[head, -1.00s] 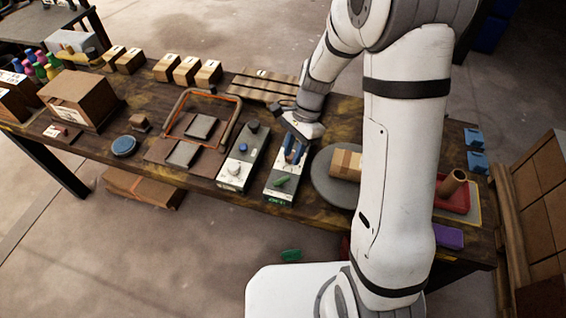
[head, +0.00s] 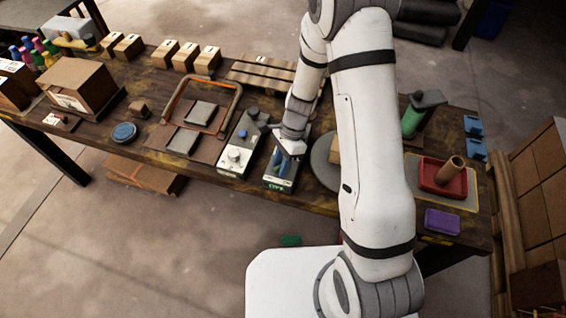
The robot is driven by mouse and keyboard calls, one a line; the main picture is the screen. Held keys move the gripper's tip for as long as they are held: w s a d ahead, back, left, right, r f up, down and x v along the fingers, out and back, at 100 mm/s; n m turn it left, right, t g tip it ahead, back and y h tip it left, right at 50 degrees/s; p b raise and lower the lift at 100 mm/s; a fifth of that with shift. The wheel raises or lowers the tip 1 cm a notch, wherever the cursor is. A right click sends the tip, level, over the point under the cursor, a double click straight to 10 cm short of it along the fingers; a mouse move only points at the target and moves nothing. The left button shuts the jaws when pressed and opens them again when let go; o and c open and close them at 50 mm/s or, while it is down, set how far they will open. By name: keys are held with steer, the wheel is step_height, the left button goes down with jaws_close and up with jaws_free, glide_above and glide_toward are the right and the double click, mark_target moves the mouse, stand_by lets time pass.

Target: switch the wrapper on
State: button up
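Two control boxes stand side by side at the table's front edge in the head view. The left one (head: 236,158) is grey with a pale knob (head: 235,156) and a small blue button. The right one (head: 278,184) has a green label on its front. My gripper (head: 281,164) points down over the right box with its blue fingers low at the top face. The green lever on that box is hidden behind the fingers. I cannot tell whether the fingers touch it or how far apart they are. A grey round turntable (head: 322,168) is beside it, partly behind my arm, with a carton (head: 335,150) on it.
A wire-handled frame with grey pads (head: 201,112), a blue disc (head: 124,132) and cartons (head: 80,85) fill the left. A green dispenser (head: 412,118), red tray (head: 428,180) and purple block (head: 442,221) are at right. A green piece (head: 291,240) lies on the floor.

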steer(key=shift+c, duration=0.3)
jaws_close()
steer(key=shift+d, duration=0.2)
steer(key=shift+a, duration=0.1)
